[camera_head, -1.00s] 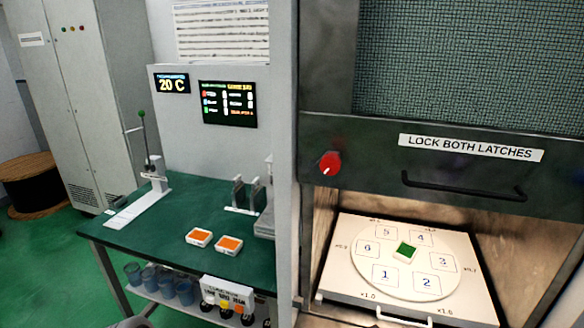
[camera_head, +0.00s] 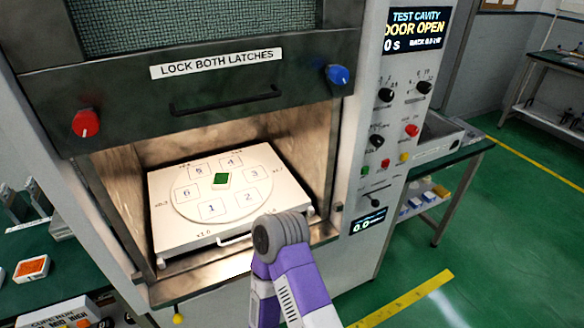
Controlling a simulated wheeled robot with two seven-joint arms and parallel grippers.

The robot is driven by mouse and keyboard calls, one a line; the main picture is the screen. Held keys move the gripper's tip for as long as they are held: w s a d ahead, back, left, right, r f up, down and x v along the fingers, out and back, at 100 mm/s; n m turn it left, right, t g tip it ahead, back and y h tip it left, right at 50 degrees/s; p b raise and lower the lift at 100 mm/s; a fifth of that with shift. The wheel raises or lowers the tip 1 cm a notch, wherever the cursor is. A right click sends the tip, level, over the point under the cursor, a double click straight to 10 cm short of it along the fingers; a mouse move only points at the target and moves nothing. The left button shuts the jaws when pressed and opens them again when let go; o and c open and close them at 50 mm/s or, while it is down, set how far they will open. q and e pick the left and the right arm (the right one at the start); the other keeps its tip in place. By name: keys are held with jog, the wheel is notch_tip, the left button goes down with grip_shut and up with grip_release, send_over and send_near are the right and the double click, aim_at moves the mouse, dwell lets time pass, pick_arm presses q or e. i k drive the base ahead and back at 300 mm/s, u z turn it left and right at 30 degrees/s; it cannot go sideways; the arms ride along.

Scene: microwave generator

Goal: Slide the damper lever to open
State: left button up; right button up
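A small dark lever-like piece (camera_head: 366,206) sits low on the control panel, to the right of the open cavity and just above a small display. It may be the damper lever, but its label is too small to read, and I cannot tell its setting. A purple and grey arm link of mine rises from the bottom edge in front of the cavity's right side. No gripper fingers show on it. Neither my left nor my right gripper is in view.
The door reading "LOCK BOTH LATCHES" (camera_head: 218,64) is raised, with a red knob (camera_head: 86,123) and a blue knob (camera_head: 337,75). The panel carries several knobs. Green floor lies open to the right.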

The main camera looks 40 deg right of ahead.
aim_at(375, 203)
jog(key=z, duration=2.2)
jog(key=k, duration=0.5)
jog(key=z, duration=0.55)
jog(key=i, duration=1.45)
jog(key=u, duration=0.45)
